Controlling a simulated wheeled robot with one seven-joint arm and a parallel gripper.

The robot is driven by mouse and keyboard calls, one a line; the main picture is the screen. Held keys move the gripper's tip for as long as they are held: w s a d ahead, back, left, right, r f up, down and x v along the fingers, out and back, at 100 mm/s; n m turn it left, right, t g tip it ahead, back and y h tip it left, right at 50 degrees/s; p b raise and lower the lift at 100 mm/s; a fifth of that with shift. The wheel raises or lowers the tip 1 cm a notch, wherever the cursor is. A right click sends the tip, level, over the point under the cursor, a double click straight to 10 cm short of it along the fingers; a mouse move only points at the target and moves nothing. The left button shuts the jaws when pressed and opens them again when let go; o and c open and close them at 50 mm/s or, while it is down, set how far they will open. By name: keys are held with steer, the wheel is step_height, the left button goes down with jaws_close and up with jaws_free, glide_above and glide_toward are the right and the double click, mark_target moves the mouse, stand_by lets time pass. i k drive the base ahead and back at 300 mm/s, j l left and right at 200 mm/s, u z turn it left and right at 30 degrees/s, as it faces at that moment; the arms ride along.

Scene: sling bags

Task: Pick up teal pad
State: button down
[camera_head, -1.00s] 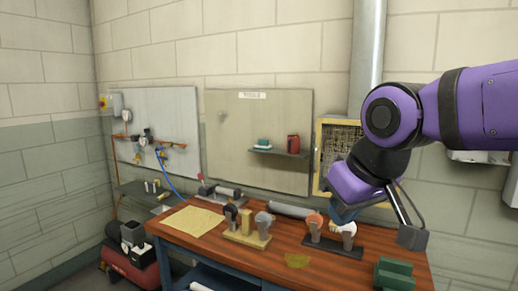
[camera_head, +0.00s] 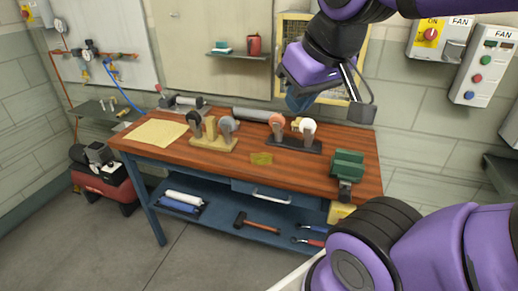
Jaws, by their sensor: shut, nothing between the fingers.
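A small teal pad (camera_head: 221,45) appears on the wall shelf (camera_head: 238,55), at the shelf's left end, with something white in the same small pile. It is too small to tell how they are stacked. A red can (camera_head: 254,44) stands to its right on the same shelf. My gripper (camera_head: 299,103) hangs below my purple wrist, above the rear right of the workbench (camera_head: 200,170). It is shut and empty, to the right of the shelf and lower than it in the picture. No part of my arm covers the pad.
Two stands with tools (camera_head: 214,141) (camera_head: 294,146) stand on the bench. A green vise (camera_head: 347,163) sits at its right end. The floor (camera_head: 200,250) before the bench is clear.

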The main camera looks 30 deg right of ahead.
mark_target(221, 47)
steer(key=z, duration=0.3)
steer(key=i+j+z, duration=0.45)
steer(key=j+z, duration=0.25)
steer(key=j, duration=0.15)
steer(key=i+j, duration=0.15)
steer(key=j, duration=0.25)
steer(key=i+j, duration=0.15)
steer(key=j, duration=0.25)
steer(key=i+j+z, duration=0.1)
steer(key=j, duration=0.35)
steer(key=i+j, duration=0.2)
steer(key=j, duration=0.2)
steer(key=i+j+z, duration=0.1)
steer(key=j, duration=0.3)
steer(key=i+j, duration=0.15)
steer(key=j, duration=0.3)
